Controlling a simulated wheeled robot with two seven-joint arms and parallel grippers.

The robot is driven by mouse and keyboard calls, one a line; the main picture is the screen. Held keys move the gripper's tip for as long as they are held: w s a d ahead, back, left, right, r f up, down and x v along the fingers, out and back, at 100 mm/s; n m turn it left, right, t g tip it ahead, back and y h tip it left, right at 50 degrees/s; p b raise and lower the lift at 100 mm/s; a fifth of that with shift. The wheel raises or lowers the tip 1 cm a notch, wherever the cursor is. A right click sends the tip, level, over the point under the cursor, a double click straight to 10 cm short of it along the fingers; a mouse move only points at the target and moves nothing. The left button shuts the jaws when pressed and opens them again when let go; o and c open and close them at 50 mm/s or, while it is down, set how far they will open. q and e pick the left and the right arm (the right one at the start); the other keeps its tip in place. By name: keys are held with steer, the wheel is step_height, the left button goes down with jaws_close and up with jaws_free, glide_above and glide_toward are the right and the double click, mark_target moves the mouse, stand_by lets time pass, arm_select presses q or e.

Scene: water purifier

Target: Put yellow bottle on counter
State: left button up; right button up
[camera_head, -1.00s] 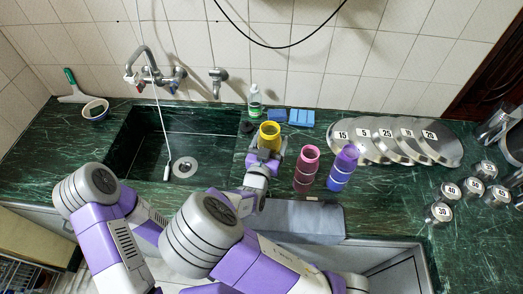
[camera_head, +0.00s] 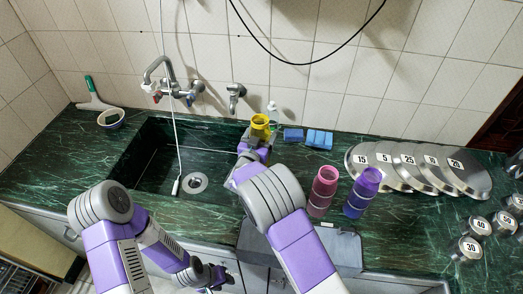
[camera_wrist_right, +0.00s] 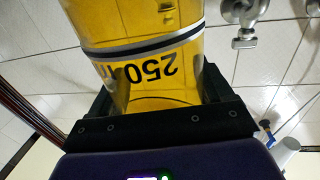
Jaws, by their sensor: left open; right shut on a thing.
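The yellow bottle (camera_head: 260,124) is at the back of the counter (camera_head: 330,160), close to the right end of the sink. My right gripper (camera_head: 258,141) is shut on it. In the right wrist view the yellow bottle (camera_wrist_right: 150,65) sits between the black fingers, with a grey band and "250" on its side. The arm and gripper hide its base in the head view, so I cannot tell whether it touches the counter. My left gripper (camera_head: 217,277) is open and empty, low in front of the counter's front edge.
A pink bottle (camera_head: 322,190) and a purple bottle (camera_head: 361,192) stand right of my right arm. Blue sponges (camera_head: 319,139) lie behind them. Numbered metal lids (camera_head: 412,167) and several small jars (camera_head: 468,248) are at right. The sink (camera_head: 160,160) is open at left.

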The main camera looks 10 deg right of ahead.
steer(key=shift+f+b, duration=0.4)
steer(key=shift+f, duration=1.85)
steer(key=shift+f, duration=0.15)
steer(key=o, duration=1)
